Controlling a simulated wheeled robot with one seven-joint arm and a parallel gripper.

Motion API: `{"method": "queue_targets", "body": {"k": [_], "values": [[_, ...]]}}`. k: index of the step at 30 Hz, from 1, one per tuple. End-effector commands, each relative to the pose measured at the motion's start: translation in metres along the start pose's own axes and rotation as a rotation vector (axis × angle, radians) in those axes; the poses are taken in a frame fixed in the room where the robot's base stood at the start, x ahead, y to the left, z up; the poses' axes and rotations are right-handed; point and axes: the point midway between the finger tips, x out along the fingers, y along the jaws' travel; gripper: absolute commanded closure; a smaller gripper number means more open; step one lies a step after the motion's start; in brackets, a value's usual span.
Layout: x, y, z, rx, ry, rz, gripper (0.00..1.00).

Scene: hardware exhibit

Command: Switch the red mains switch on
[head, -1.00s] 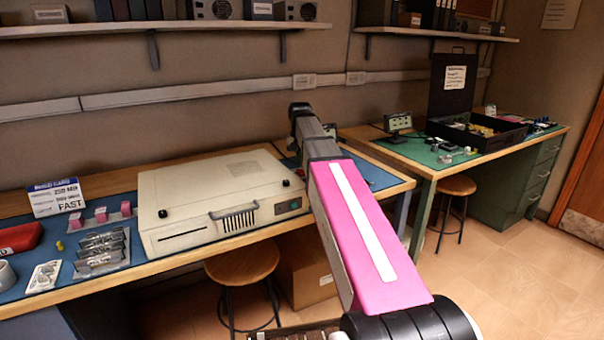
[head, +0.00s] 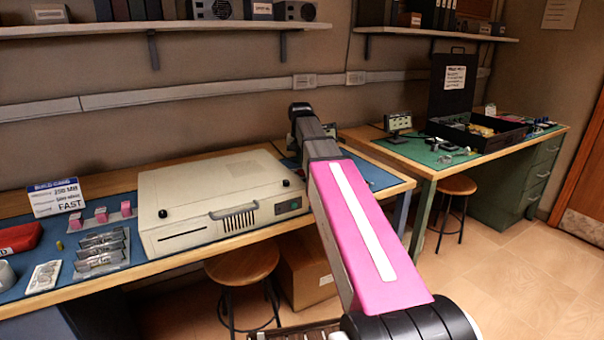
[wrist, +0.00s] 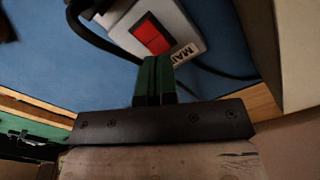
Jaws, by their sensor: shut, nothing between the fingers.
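The red mains switch (wrist: 152,37) shows in the wrist view, set in a light grey box (wrist: 128,18) with a label that reads "MAI", the rest cut off. The box lies on a blue mat. My gripper (wrist: 153,62) is shut and empty, its green fingertips just below the red switch in the picture. I cannot tell whether the fingertips touch the switch. In the head view my arm hides the switch, and the gripper itself cannot be made out there.
A black cable (wrist: 90,35) runs beside the box. A beige computer case (head: 222,200) stands on the bench to the left of my arm. A stool (head: 243,264) stands below the bench edge. A second bench with a green mat (head: 415,150) is at the right.

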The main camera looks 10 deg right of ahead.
Motion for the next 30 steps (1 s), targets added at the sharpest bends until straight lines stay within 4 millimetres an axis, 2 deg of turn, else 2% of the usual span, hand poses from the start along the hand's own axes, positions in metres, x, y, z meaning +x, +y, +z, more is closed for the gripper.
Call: {"method": "queue_targets", "body": {"k": [30], "values": [[0.0095,0.0,0.0,0.0,0.0,0.0,1.0]]}}
